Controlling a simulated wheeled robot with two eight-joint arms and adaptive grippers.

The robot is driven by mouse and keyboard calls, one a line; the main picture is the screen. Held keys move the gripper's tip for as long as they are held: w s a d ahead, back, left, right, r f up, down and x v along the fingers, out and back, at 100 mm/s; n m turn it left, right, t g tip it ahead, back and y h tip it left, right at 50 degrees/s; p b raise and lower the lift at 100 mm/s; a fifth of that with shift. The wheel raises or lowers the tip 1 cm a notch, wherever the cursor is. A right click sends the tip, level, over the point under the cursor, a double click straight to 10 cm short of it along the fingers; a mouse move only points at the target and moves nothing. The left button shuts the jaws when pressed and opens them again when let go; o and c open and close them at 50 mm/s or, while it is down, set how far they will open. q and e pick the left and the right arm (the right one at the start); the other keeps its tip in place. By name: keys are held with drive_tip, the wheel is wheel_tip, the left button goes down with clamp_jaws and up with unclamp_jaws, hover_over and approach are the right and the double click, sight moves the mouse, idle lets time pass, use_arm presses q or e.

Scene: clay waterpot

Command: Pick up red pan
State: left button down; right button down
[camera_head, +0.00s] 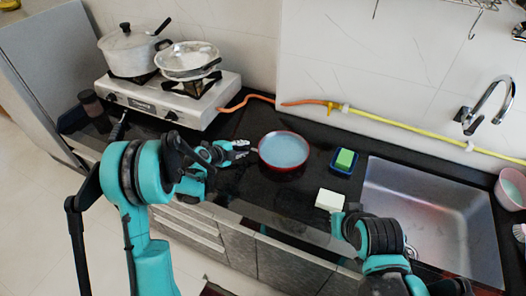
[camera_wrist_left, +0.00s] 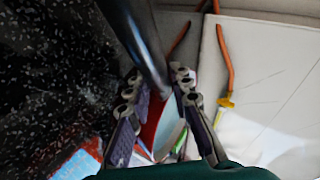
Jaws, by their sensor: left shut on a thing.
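The red pan (camera_head: 284,151) has a red rim and a pale blue inside. In the head view it is at the middle of the dark counter; I cannot tell whether it is resting or slightly raised. My left gripper (camera_head: 241,149) is at the pan's left side, shut on its handle. In the left wrist view the dark handle (camera_wrist_left: 142,40) runs between the fingers of the left gripper (camera_wrist_left: 154,95), with part of the red pan (camera_wrist_left: 151,128) beyond. My right gripper (camera_head: 340,226) is near the counter's front edge, its fingers mostly hidden by my arm.
A white stove (camera_head: 185,103) at the back left carries a pot (camera_head: 131,52) and a silvery pan (camera_head: 187,62). Right of the red pan are a green sponge in a blue dish (camera_head: 343,164) and a white block (camera_head: 329,200). The sink (camera_head: 432,205) is farther right.

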use_arm(q)
drive_tip(key=shift+r, duration=0.15)
wheel_tip(320, 180, up, 4)
drive_tip(key=shift+r+p, duration=0.25)
drive_tip(key=shift+p, duration=0.95)
drive_tip(key=s+d+r+p, duration=0.2)
drive_tip(key=d+r, duration=0.4)
drive_tip(key=d, duration=0.5)
drive_tip(key=shift+d+p, duration=0.2)
drive_tip(key=shift+p, duration=0.4)
drive_tip(key=shift+s+r, duration=0.1)
